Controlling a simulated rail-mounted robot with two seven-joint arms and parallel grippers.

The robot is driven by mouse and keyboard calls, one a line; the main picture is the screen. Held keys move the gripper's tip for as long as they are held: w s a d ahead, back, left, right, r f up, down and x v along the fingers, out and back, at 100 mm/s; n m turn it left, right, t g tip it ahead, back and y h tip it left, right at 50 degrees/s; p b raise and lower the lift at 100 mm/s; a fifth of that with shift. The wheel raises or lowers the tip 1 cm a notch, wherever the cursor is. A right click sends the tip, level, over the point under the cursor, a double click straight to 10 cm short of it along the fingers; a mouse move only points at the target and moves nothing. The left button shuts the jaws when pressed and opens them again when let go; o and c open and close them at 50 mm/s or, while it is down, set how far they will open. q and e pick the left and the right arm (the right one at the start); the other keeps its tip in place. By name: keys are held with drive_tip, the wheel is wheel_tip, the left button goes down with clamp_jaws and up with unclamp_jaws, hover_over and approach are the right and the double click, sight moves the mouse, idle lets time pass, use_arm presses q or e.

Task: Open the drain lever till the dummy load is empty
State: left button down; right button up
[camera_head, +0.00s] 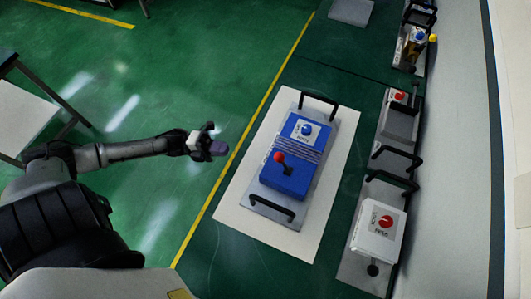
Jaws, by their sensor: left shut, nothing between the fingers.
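A blue box (287,173) stands on a grey plate (265,209) with black handles at both ends. A lever with a red ball (279,157) stands on its near part, and a blue round knob (306,129) sits on its far part. The labels are too small to read, so I cannot tell whether this is the dummy load or whether the red-ball lever is its drain lever. My left gripper (218,147) is shut and empty, left of the blue box and apart from it. My right gripper is not in view.
A white board (239,207) lies under the plate. On the right stand a white box with a red knob (386,221), another unit with a red knob (399,96) and black handles (397,155), along the pale wall (455,190). Green floor (190,60) is open at left.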

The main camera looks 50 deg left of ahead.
use_arm(q)
drive_tip(key=shift+s+r+m+h, duration=0.15)
drive_tip(key=shift+m+h, duration=0.15)
drive_tip(key=shift+m, duration=0.2)
drive_tip(key=b, duration=0.2)
approach(282, 162)
drive_tip(key=w+d, duration=0.1)
drive_tip(key=w+d+r, duration=0.1)
drive_tip(key=w+d, duration=0.1)
drive_tip(key=shift+w+d+r, duration=0.2)
drive_tip(key=shift+w+r, duration=0.05)
drive_tip(key=shift+w, duration=0.05)
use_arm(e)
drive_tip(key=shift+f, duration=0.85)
